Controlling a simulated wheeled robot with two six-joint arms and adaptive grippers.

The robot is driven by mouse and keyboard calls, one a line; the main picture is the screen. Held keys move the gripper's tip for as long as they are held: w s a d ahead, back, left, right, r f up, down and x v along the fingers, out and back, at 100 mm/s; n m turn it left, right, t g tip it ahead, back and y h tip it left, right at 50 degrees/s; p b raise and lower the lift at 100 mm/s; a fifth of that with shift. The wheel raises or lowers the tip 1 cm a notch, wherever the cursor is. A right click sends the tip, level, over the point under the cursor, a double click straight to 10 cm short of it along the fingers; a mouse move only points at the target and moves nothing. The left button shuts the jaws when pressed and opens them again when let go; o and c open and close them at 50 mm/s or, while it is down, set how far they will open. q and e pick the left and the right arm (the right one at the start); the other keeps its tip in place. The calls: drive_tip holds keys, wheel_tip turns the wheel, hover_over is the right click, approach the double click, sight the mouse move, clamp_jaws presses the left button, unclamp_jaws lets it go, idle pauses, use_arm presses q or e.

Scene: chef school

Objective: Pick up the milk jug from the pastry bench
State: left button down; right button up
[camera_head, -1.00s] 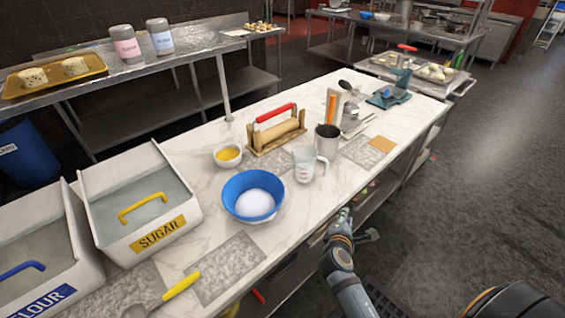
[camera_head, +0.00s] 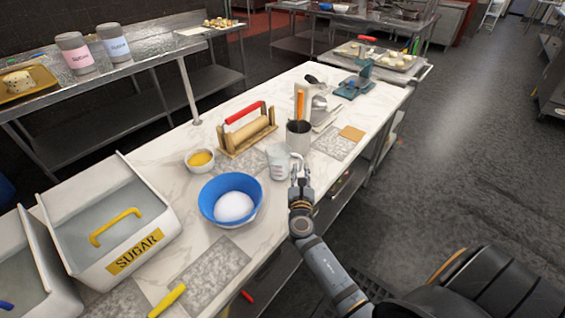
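The milk jug (camera_head: 279,163) is a small clear-white measuring jug with printed marks. It stands upright on the marble-topped pastry bench (camera_head: 170,152), behind the blue bowl, with its handle on the right side. My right gripper (camera_head: 298,173) is at the bench's right edge, right beside the jug's handle, and overlaps it in the picture. Whether the fingers touch or surround the handle is too small to tell, as is their opening. My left gripper is not in view.
A rolling pin stand (camera_head: 247,130) and the sugar bin (camera_head: 157,222) are also on the bench.

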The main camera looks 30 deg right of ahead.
sight(301, 162)
drive_tip(key=shift+w+d+r, duration=0.15)
drive_tip(key=shift+w+r, duration=0.05)
drive_tip(key=shift+w, duration=0.15)
drive_tip(key=p+x, duration=0.1)
drive_tip(key=x, duration=0.3)
drive_tip(key=shift+s+d, duration=0.1)
drive_tip(key=shift+w+d+f, duration=0.15)
drive_tip(key=shift+w+d, duration=0.05)
drive_tip(key=shift+w, duration=0.1)
drive_tip(key=shift+s+a, duration=0.1)
drive_tip(key=shift+c, duration=1)
clamp_jaws()
